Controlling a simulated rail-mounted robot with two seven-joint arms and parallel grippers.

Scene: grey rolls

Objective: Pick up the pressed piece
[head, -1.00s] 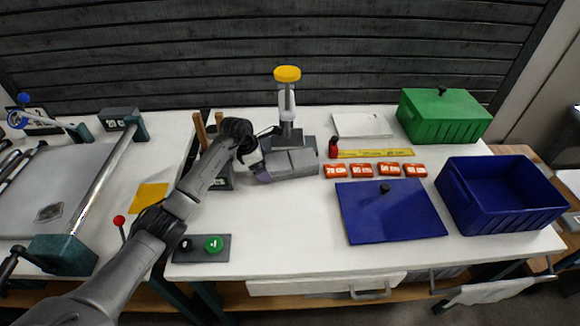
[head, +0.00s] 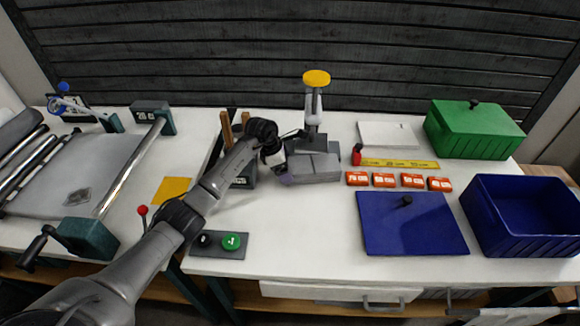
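My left arm reaches in from the lower left, and its gripper (head: 283,165) is at the left side of the press, low over the table. Its fingers are small and dark against the press, so I cannot tell whether they are open or shut. The press (head: 313,148) has a grey block base, an upright column and a yellow top knob (head: 316,78). A small purplish-grey patch (head: 287,180) shows beside the gripper at the base's left edge; I cannot tell whether it is the pressed piece or a finger. My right gripper is not in view.
Right of the press are several orange boxes (head: 384,180), a yellow ruler (head: 400,163), a blue lid (head: 412,226), an open blue bin (head: 530,218) and a green lidded box (head: 472,130). A button panel (head: 219,246) is at the front. A grey roller bed (head: 75,165) stands left.

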